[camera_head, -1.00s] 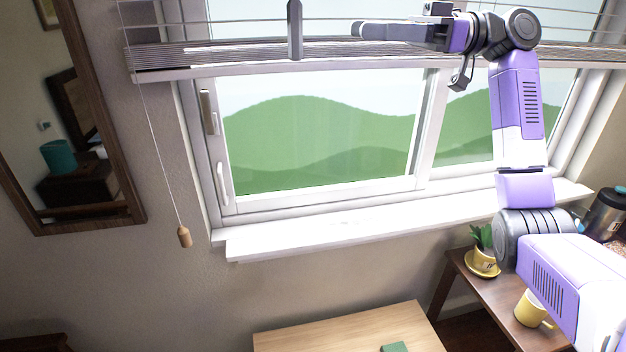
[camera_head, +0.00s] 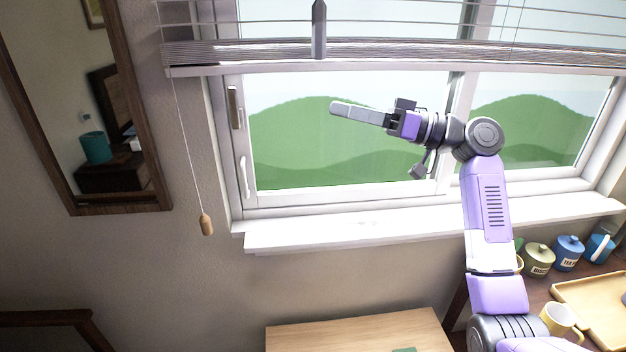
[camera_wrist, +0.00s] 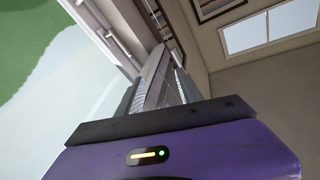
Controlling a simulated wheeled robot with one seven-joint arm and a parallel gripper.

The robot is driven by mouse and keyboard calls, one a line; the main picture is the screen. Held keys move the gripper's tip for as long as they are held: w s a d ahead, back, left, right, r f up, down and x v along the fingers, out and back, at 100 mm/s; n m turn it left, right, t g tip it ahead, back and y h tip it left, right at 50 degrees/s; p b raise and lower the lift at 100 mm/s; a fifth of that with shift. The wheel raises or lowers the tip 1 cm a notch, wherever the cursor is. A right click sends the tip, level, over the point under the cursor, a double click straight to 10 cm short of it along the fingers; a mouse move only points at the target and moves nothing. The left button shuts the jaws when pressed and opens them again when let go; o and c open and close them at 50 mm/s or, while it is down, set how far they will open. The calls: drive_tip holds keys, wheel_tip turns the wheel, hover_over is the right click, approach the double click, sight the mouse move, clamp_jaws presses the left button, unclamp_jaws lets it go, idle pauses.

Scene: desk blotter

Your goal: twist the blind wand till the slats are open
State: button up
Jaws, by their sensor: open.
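The blind (camera_head: 400,51) hangs across the top of the window, its lower slats stacked above the bottom rail. Its upper slats show as thin lines with the outside visible between them. A grey wand (camera_head: 319,30) hangs upright in front of the blind, its top cut off by the picture edge. My gripper (camera_head: 336,108) is below the blind and the wand's lower end, pointing left, apart from the wand.
A cord with a wooden tassel (camera_head: 207,225) hangs left of the window, beside a framed mirror (camera_head: 150,150). The white sill (camera_head: 350,230) juts out below. A wooden table (camera_head: 350,332) stands lower down. Canisters (camera_head: 568,253) and a yellow mug (camera_head: 558,318) are at the right.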

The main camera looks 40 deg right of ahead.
drive_tip(key=w+a+f+m+t+h, duration=0.1)
drive_tip(key=a+f+m+h, duration=0.1)
drive_tip(key=f, duration=0.5)
drive_tip(key=w+a+f+m+t+h, duration=0.1)
drive_tip(key=w+a+f+m+h, duration=0.1)
drive_tip(key=f, duration=0.5)
drive_tip(key=shift+w+a+f+m+h, duration=0.15)
drive_tip(key=shift+a+m+h, duration=0.25)
drive_tip(key=shift+a+m, duration=0.4)
